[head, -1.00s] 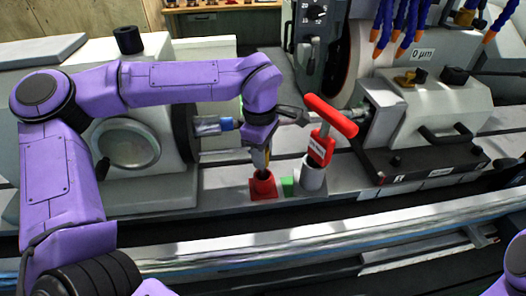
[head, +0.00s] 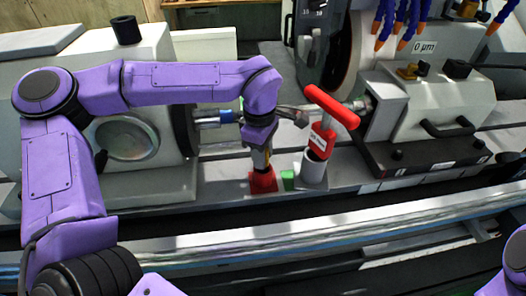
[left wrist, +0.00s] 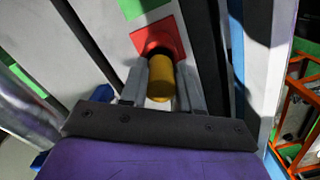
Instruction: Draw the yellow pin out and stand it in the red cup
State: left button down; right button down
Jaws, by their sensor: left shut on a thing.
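My left gripper (head: 262,160) comes down from above over the red cup (head: 263,183), which stands on the grey machine ledge. It is shut on the yellow pin, which shows clearly between the two fingers in the left wrist view (left wrist: 160,78). The pin is upright, with its lower end at the mouth of the red cup (left wrist: 168,28). The fingers hide part of it, and I cannot tell how deep it sits. My right gripper is out of view.
A green block (head: 288,178) stands right beside the cup. Next to it a grey cylinder (head: 314,172) holds a red T-handled tool (head: 331,107). A horizontal shaft lies behind my gripper, and a long bright bar (head: 250,235) runs in front.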

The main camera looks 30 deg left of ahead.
pick_arm(q)
jog(key=shift+f+b, duration=0.4)
jog(key=shift+f, duration=0.65)
jog(key=c, duration=0.7)
grip_release()
jog(key=shift+c, duration=0.2)
jog(key=r, duration=0.7)
jog(key=r+b, duration=0.1)
jog(key=r, duration=0.2)
jog(key=shift+a+r, duration=0.25)
